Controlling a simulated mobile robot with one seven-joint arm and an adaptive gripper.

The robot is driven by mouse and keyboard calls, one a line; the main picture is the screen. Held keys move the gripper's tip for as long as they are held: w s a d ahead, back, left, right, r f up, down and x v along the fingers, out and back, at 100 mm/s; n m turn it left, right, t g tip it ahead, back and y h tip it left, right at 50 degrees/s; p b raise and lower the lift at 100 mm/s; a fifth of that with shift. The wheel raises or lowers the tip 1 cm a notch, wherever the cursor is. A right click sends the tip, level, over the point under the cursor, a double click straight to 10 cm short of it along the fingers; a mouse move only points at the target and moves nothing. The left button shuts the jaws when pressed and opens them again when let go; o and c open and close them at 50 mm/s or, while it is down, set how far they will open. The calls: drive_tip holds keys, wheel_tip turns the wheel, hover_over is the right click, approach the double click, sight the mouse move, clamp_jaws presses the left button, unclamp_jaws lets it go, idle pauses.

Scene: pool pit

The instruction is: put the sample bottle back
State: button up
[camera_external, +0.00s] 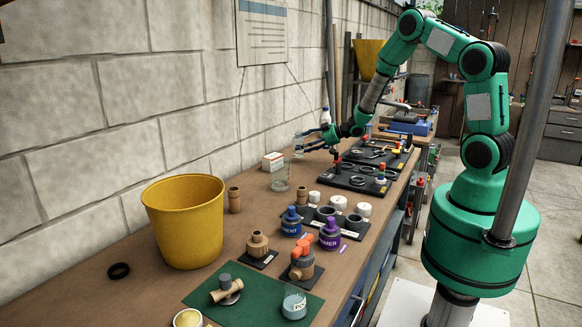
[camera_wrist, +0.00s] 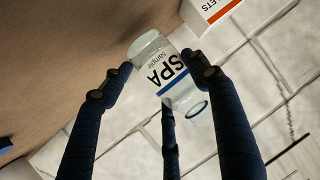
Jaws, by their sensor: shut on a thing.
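A clear sample bottle (camera_wrist: 172,72) with a white label reading "SPA sample" and a blue stripe sits between my dark fingers in the wrist view. My gripper (camera_external: 308,141) is shut on it, with fingers touching its sides. In the external view the bottle (camera_external: 298,145) shows small and pale at the fingertips, above the bench near the wall. Another clear bottle (camera_external: 294,302) with bluish liquid and a label stands on the green mat (camera_external: 248,307) at the front. A clear glass jar (camera_external: 280,180) stands on the bench below and left of my gripper.
A white box (camera_external: 272,161) stands near the wall and also shows in the wrist view (camera_wrist: 205,12). A yellow bucket (camera_external: 185,222) stands at left. Dark trays (camera_external: 360,172) with parts lie to the right.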

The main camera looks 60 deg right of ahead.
drive_tip(key=shift+f, duration=1.2)
drive_tip(key=shift+f+b, duration=0.15)
drive_tip(key=shift+b, duration=0.15)
drive_tip(key=o, duration=1)
drive_tip(key=shift+r, duration=0.2)
drive_tip(key=shift+s+d+r, duration=0.1)
drive_tip(key=shift+s, duration=0.15)
drive_tip(key=p+v, duration=0.2)
drive_tip(key=v, duration=0.9)
drive_tip(key=shift+s, duration=0.2)
drive_tip(key=shift+r, duration=0.1)
